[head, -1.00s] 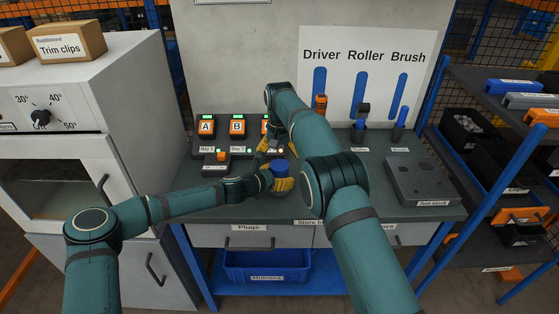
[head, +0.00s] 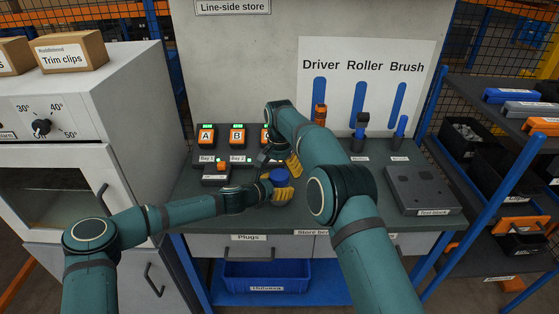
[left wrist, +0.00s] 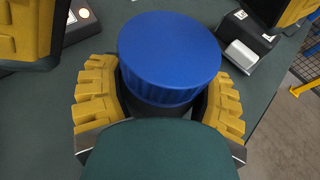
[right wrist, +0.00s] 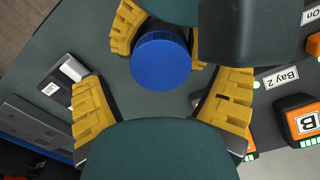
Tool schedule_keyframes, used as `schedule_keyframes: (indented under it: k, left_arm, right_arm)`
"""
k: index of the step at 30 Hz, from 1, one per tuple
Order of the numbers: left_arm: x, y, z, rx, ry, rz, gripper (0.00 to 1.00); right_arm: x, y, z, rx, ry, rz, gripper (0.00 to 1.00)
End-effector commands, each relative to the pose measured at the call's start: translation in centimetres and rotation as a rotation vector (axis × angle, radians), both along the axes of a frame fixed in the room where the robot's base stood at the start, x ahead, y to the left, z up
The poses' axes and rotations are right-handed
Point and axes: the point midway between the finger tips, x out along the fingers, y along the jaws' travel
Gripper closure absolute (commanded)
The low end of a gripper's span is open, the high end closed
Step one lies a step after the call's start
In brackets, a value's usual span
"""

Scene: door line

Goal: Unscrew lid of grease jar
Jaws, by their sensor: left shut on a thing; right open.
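The grease jar has a ribbed blue lid (head: 279,175), which is on the jar; it also shows in the left wrist view (left wrist: 169,52) and right wrist view (right wrist: 160,62). Its dark body (left wrist: 160,103) shows just below the lid, between my left fingers. My left gripper (head: 279,192) is shut on the jar body, with yellow pads on both sides below the lid. My right gripper (head: 290,163) is open and empty, close behind the lid. In the right wrist view the lid lies beyond the gap between its spread fingers (right wrist: 160,105), apart from them.
A dark test block (head: 421,189) sits on the right. Tools stand below the Driver, Roller and Brush board (head: 368,85). The bench (head: 350,205) is clear before the block.

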Motion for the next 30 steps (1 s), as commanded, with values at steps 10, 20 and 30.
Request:
schedule_keyframes:
  k: [10, 20, 30]
  left_arm:
    - [0.0, 0.0, 0.0, -0.001, -0.001, 0.0, 1.0]
    - [0.0, 0.0, 0.0, -0.001, -0.001, 0.0, 1.0]
    - [0.0, 0.0, 0.0, 0.0, 0.0, 0.0, 1.0]
  right_arm:
    - [0.0, 0.0, -2.3, 0.0, 0.0, 0.001, 0.09]
    - [0.0, 0.0, -2.3, 0.0, 0.0, 0.001, 0.53]
    - [0.0, 0.0, -2.2, 0.001, 0.0, 0.039, 0.83]
